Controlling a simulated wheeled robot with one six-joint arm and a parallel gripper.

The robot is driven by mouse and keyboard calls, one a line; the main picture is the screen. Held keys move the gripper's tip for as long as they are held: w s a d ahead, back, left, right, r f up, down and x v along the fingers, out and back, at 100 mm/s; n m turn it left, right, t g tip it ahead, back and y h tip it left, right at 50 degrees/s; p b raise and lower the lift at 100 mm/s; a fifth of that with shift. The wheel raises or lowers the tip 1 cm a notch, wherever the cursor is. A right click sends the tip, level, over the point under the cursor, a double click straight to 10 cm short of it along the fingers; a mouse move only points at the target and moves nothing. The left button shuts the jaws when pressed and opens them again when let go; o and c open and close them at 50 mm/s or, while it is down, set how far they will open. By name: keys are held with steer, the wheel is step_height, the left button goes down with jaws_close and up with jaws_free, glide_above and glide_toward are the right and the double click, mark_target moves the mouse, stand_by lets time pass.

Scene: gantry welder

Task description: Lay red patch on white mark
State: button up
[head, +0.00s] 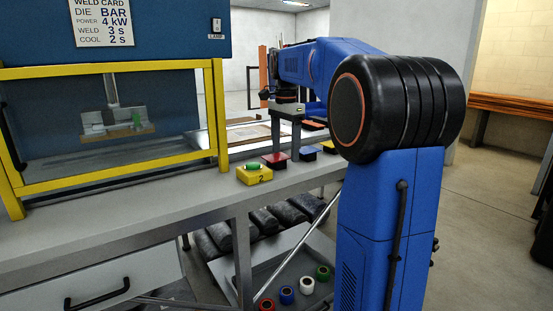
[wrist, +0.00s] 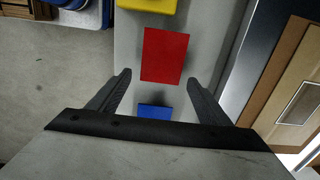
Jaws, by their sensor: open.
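The red patch (wrist: 165,55) lies flat on the grey bench top in the wrist view, just ahead of my open fingers. It also shows in the head view (head: 275,158), below my gripper (head: 286,148). In the wrist view my gripper (wrist: 158,77) is open and empty, its fingers on either side of the patch's near end. I cannot tell whether this is the white mark.
A yellow block with a green button (head: 254,173) stands left of the patch. The yellow-framed welder enclosure (head: 222,120) is further left. Coloured rolls (head: 306,283) lie below the bench.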

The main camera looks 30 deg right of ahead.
mark_target(285, 155)
steer(key=c, duration=1.2)
step_height(285, 155, up, 11)
steer(key=shift+f, duration=0.2)
